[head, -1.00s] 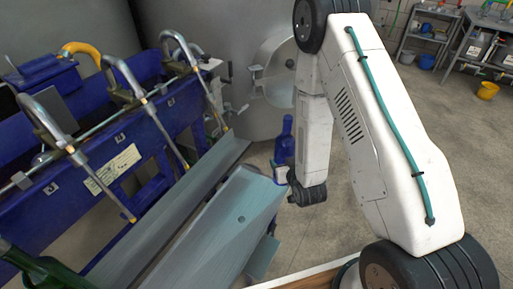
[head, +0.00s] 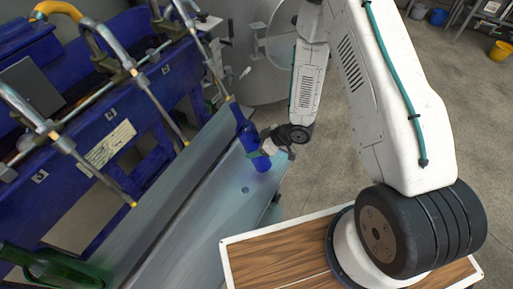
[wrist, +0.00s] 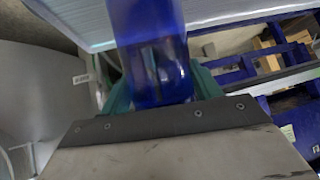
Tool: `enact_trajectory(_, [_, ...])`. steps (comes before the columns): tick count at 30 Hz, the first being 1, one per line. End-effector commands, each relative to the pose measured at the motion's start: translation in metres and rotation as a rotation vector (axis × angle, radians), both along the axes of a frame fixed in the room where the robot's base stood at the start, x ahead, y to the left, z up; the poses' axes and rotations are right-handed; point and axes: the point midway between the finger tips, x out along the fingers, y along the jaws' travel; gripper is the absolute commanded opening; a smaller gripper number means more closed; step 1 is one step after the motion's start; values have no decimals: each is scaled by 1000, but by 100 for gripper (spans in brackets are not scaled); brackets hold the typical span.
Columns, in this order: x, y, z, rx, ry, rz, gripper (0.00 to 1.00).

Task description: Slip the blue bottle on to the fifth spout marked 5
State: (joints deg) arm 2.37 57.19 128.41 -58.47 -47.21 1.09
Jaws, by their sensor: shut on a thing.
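The blue bottle (head: 242,128) is held in my gripper (head: 264,149) above the sloping grey trough, its neck pointing up and leaning left in the head view. In the wrist view the bottle (wrist: 150,40) stands between the teal fingers (wrist: 161,92), which are shut on it. The farthest spout in view (head: 213,68) slants down, with its yellow tip close to the bottle's mouth. I cannot tell whether the tip is inside the neck.
Nearer spouts (head: 163,108) hang along the blue rack (head: 75,130). A green bottle (head: 60,272) lies at the lower left. The grey trough (head: 200,215) runs below the spouts. A steel tank (head: 255,85) stands behind the bottle.

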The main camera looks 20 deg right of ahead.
Motion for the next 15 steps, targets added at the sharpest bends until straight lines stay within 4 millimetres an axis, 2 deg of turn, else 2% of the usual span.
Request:
enact_trajectory(5, [-3,0,-3,-13,14,49,26])
enact_trajectory(15, [0,4,8,-13,13,52,26])
